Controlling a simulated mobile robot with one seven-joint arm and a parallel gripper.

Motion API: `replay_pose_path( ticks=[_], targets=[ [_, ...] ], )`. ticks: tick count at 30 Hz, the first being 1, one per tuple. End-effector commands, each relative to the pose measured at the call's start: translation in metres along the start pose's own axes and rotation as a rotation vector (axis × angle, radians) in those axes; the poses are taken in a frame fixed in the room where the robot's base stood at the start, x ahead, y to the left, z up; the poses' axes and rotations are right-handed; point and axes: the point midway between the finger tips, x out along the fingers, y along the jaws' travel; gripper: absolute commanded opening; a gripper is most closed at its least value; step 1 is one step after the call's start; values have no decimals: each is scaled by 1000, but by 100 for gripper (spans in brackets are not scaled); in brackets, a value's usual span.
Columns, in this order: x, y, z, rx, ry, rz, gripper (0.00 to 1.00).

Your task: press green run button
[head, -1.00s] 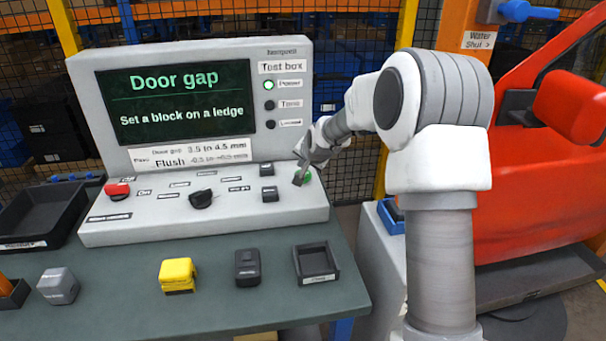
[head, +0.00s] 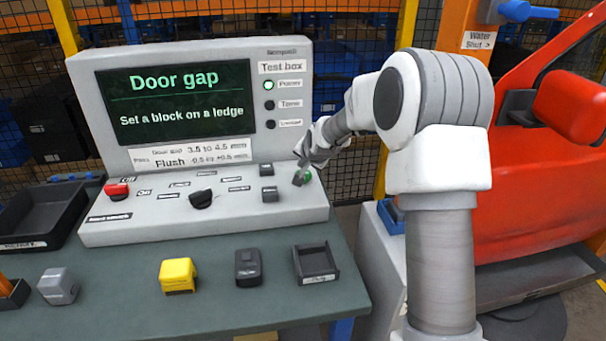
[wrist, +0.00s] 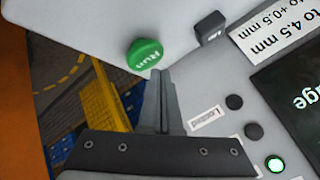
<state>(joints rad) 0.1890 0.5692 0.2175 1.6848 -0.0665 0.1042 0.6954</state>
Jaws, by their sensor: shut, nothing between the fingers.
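The green run button (head: 307,177) is at the right end of the grey test box's sloping panel, partly hidden by my gripper in the head view. The wrist view shows the round green button (wrist: 144,54) marked "Run". My gripper (head: 299,181) is shut and empty, with its tips right by the button. In the wrist view the closed fingers (wrist: 159,74) end just beside the button's edge. I cannot tell whether they touch it. The test box screen (head: 180,100) reads "Door gap" and "Set a block on a ledge".
Two black switches (head: 268,182) sit just left of the button; a black knob (head: 201,199) and a red button (head: 117,190) are farther left. A yellow block (head: 178,275), a grey block (head: 58,286) and a small black tray (head: 316,262) lie on the table in front.

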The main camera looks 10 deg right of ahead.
Motion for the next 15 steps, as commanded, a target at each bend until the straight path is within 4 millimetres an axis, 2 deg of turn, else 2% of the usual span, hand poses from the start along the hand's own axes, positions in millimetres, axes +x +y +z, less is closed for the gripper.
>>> replay_pose_path(
  ticks=[15],
  targets=[
    [7,5,5,0,0,0,0]
  ],
)
